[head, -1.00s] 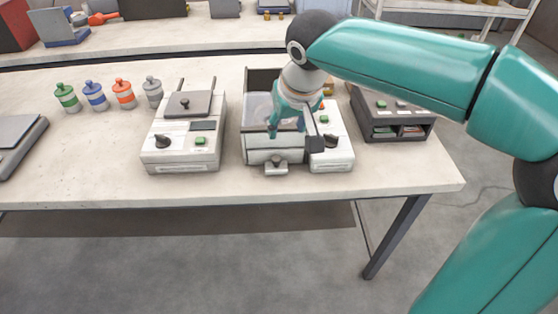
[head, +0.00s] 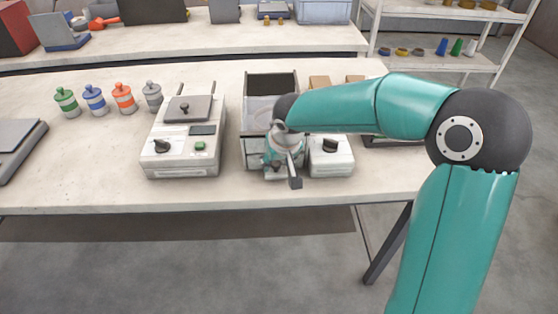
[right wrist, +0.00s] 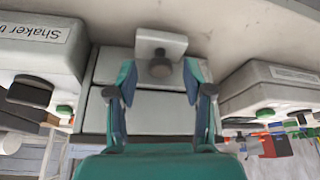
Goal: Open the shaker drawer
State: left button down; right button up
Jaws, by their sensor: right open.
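The shaker (head: 271,84) is a pale box with a dark open top, standing on the table right of the middle. Its drawer front (right wrist: 150,105) shows as a light grey panel in the right wrist view. On it sits a pale handle bracket (right wrist: 160,42) with a dark round knob. My right gripper (head: 274,163) is at the shaker's front and hides the handle in the head view. In the wrist view the right gripper's (right wrist: 160,78) fingers are open, one on each side of the knob, apart from it. My left gripper is out of view.
A control box (head: 331,158) with a black knob adjoins the shaker on the right. A pale machine (head: 180,160) stands to its left, with a gap between. Several coloured jars (head: 95,99) stand further left. The table's front edge (head: 240,207) is close by.

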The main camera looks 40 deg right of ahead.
jog(key=shift+w+f, duration=0.1)
jog(key=shift+f, duration=0.15)
